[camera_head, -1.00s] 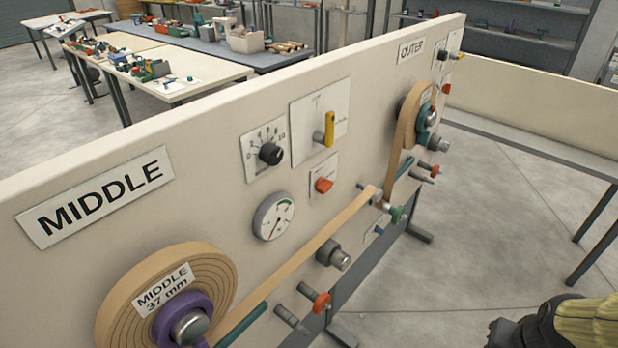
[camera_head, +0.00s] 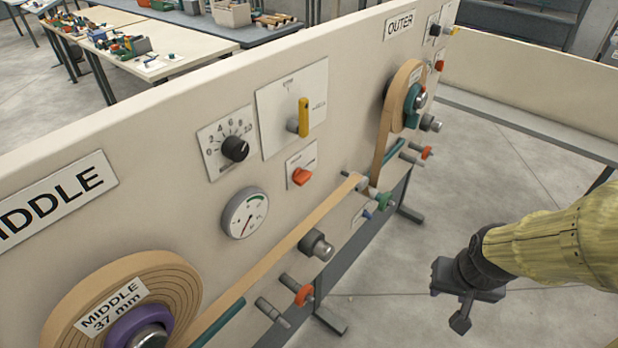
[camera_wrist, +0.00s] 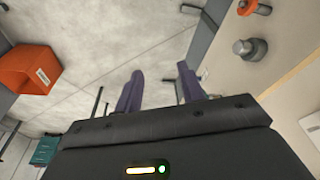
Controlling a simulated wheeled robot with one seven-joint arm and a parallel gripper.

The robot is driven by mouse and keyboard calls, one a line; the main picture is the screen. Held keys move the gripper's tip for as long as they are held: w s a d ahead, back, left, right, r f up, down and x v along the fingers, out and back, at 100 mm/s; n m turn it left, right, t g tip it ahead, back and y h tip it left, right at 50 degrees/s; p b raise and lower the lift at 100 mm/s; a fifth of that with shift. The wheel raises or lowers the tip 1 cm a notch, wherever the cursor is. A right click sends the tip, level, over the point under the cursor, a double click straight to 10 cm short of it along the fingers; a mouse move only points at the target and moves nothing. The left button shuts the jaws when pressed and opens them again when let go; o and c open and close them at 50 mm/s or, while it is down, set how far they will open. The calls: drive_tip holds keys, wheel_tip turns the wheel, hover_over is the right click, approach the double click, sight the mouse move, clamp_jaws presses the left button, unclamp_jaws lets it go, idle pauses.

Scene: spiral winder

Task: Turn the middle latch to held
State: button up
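The middle latch looks to be the yellow handle (camera_head: 303,117) on a square white plate (camera_head: 283,95), right of the MIDDLE label in the head view. The handle stands upright. The plate has small lettering at its top and right, too small to read surely. My gripper (camera_head: 450,298) is at the lower right in the head view, out in front of the panel and well apart from the handle. In the wrist view its two dark fingers (camera_wrist: 159,88) are spread with nothing between them. The handle does not show in the wrist view.
A black dial (camera_head: 235,148), a gauge (camera_head: 245,213) and a red knob (camera_head: 302,177) surround the plate. Grey pegs (camera_head: 317,244) and an orange knob (camera_head: 304,295) stick out below the tan strip (camera_head: 280,250). An orange bin (camera_wrist: 28,70) shows in the wrist view. The floor before the panel is clear.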

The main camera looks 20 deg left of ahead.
sight(307, 179)
drive_tip(key=o, duration=0.4)
drive_tip(key=shift+c, duration=0.2)
drive_tip(key=shift+o, duration=0.8)
drive_tip(key=w+f+n+t+b, duration=0.1)
drive_tip(key=w+n+t, duration=0.1)
drive_tip(key=w, duration=0.6)
drive_tip(key=shift+a+f+n+t+b, duration=0.35)
drive_tip(key=shift+a+f+n+t, duration=0.05)
drive_tip(key=shift+t, duration=0.3)
drive_tip(key=w+a+n+t+y+b, duration=0.25)
drive_tip(key=w+a+n+y, duration=0.2)
drive_tip(key=w, duration=0.25)
drive_tip(key=s+a+r+n+g+y+b, duration=0.1)
drive_tip(key=a+n+y, duration=0.2)
drive_tip(key=a+y, duration=0.3)
drive_tip(key=a+r+n+y, duration=0.2)
drive_tip(key=a+n+y, duration=0.1)
drive_tip(key=a+y, duration=0.3)
drive_tip(key=shift+s+a+r+g+b, duration=0.25)
drive_tip(key=shift+s+a+g+b, duration=0.1)
drive_tip(key=shift+s+a+b, duration=0.05)
drive_tip(key=shift+a, duration=0.1)
drive_tip(key=p+x, duration=0.3)
drive_tip(key=x, duration=1.4)
drive_tip(key=shift+a, duration=0.1)
